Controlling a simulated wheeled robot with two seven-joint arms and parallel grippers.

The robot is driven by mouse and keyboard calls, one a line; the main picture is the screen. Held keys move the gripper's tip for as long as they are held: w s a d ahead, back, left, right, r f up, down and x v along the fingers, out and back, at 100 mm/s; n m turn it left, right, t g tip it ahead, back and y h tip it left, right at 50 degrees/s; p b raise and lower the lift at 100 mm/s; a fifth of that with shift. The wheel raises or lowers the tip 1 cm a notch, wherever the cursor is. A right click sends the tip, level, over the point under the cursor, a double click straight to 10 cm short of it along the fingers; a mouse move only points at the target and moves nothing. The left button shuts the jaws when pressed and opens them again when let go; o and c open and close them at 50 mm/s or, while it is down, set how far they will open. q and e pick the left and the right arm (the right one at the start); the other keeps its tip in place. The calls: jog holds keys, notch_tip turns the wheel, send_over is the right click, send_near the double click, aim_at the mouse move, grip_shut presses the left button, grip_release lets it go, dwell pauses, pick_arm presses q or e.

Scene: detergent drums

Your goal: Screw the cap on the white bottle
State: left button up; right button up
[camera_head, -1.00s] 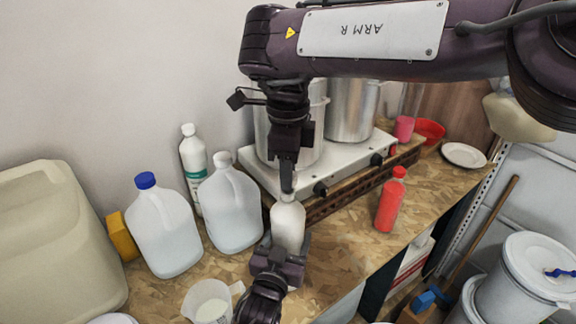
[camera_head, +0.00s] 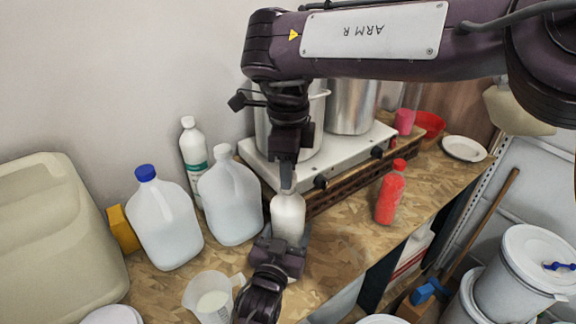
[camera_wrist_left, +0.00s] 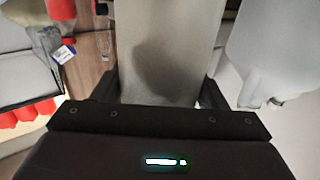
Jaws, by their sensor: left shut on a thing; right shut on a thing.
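The white bottle (camera_head: 288,217) stands upright on the wood-chip bench, in front of the two-burner stove. My left gripper (camera_head: 282,243) is shut around its lower body from the front; in the left wrist view the bottle (camera_wrist_left: 168,45) fills the space between the two fingers (camera_wrist_left: 160,88). My right gripper (camera_head: 288,181) points straight down at the bottle's top and is shut there. The cap is hidden between the right fingers, so I cannot see how it sits on the neck.
Two jugs, one blue-capped (camera_head: 165,222) and one white-capped (camera_head: 231,198), stand left of the bottle. A measuring jug (camera_head: 211,297) is at the front left. The stove (camera_head: 262,172) with pots is behind. A red bottle (camera_head: 390,196) stands right, with clear bench between.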

jog(key=shift+f, duration=0.6)
